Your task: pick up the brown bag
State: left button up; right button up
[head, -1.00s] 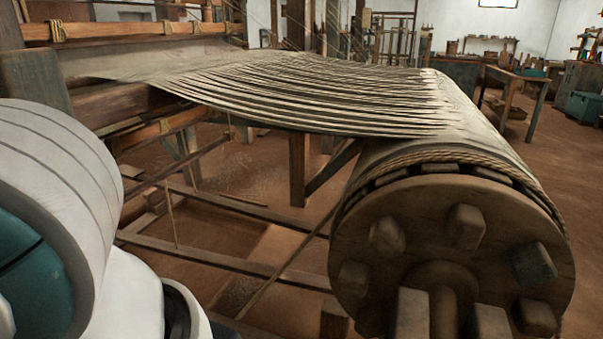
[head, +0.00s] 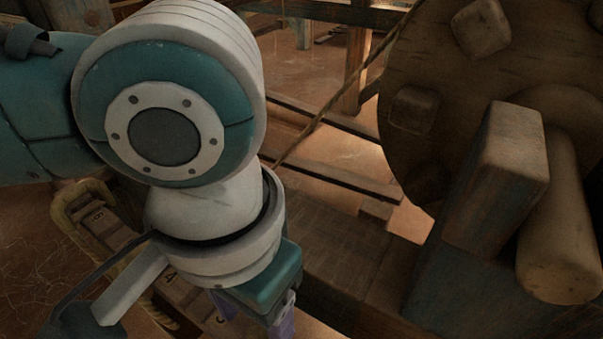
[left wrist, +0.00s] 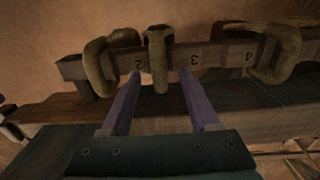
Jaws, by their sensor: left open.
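I cannot make out a clear brown bag in either current view. In the left wrist view, a narrow tan-brown piece (left wrist: 159,48) hangs over a numbered rail (left wrist: 213,55), between the labels 2 and 3. My left gripper (left wrist: 160,76) is open. Its two purple fingers point at the rail, one on each side of the narrow piece, and I cannot tell whether they touch it. In the head view, my left gripper is mostly hidden under its wrist, low in the picture. My right gripper is not in view.
Tan loop-like pieces (left wrist: 98,68) and (left wrist: 277,52) hang on the rail to either side. In the head view, the loom's large wooden roller (head: 440,60) and its thick pegs (head: 497,175) stand close on the right. Wooden beams (head: 330,215) run behind my wrist.

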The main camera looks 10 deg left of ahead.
aim_at(258, 328)
pick_arm(q)
notch_tip(258, 328, down, 4)
jog(key=shift+w+f+b, duration=0.1)
jog(key=shift+b, duration=0.9)
jog(key=shift+d, duration=0.1)
jog(key=shift+c, duration=0.4)
grip_shut()
